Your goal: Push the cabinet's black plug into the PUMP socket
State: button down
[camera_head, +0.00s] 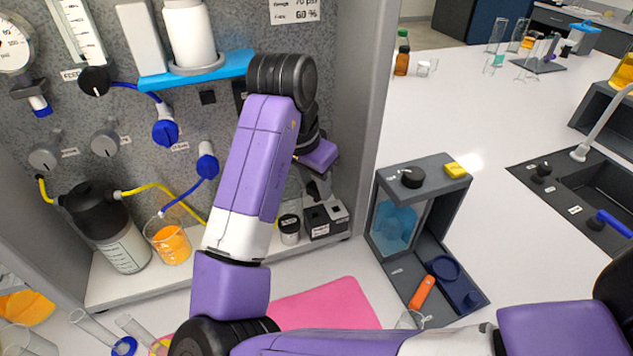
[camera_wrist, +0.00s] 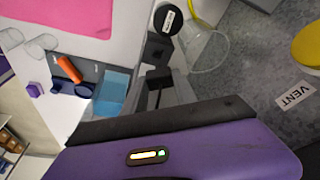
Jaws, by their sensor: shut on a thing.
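My gripper (camera_head: 319,187) is inside the cabinet near its right wall, pointing down, above a dark block (camera_head: 317,221) and a lighter grey block (camera_head: 339,212) on the cabinet floor. In the wrist view its purple body fills the bottom. The jaws (camera_wrist: 160,88) are shut on a small black piece, seemingly the black plug (camera_wrist: 158,76); its tip is hard to make out. The dark block (camera_wrist: 159,47) shows just beyond it. I cannot read a PUMP label in either view, so I cannot tell which opening is the PUMP socket.
A black-lidded jar (camera_head: 289,229) stands left of the blocks. A beaker of orange liquid (camera_head: 168,243) and a black-topped bottle (camera_head: 106,220) with yellow tubes stand further left. The cabinet's right wall (camera_head: 365,110) is close to my gripper. A grey stand (camera_head: 457,208) is outside.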

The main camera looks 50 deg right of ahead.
jog(key=shift+f+b, duration=2.2)
jog(key=shift+f, duration=0.85)
jog(key=c, duration=0.9)
grip_release()
jog(key=v, duration=0.7)
jog(key=shift+r, duration=0.35)
jog(key=shift+a, duration=0.15)
